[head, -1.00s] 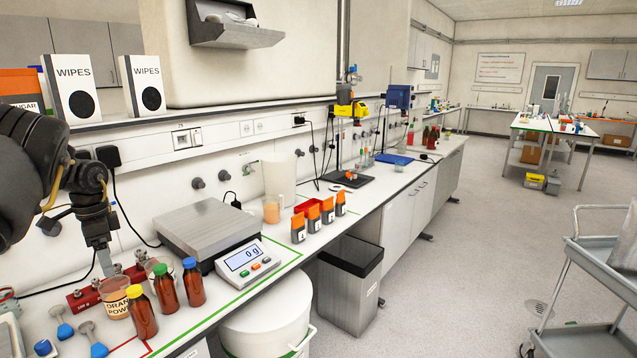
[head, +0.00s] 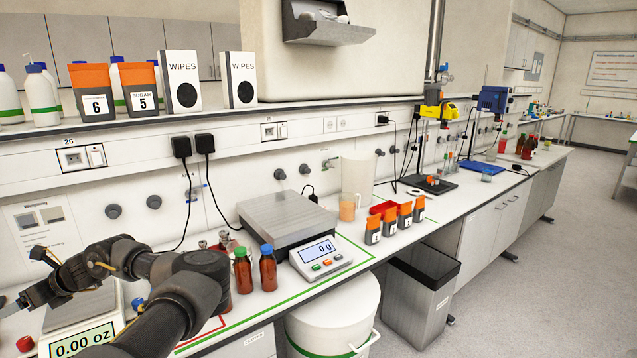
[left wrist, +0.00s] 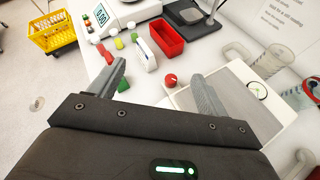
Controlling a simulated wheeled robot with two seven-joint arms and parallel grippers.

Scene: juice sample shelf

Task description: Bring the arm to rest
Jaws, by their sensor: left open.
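My left arm crosses the lower left of the head view. Its gripper (head: 24,300) is at the left edge, above the bench beside a small balance reading 0.00 oz (head: 85,342). In the left wrist view the two fingers of the gripper (left wrist: 160,85) are spread wide with nothing between them. Below them are the bench and a pale square pan (left wrist: 240,95) with a red knob (left wrist: 170,80) beside it. My right gripper is not in view.
In the left wrist view are a red tray (left wrist: 167,38) and a yellow basket (left wrist: 52,30).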

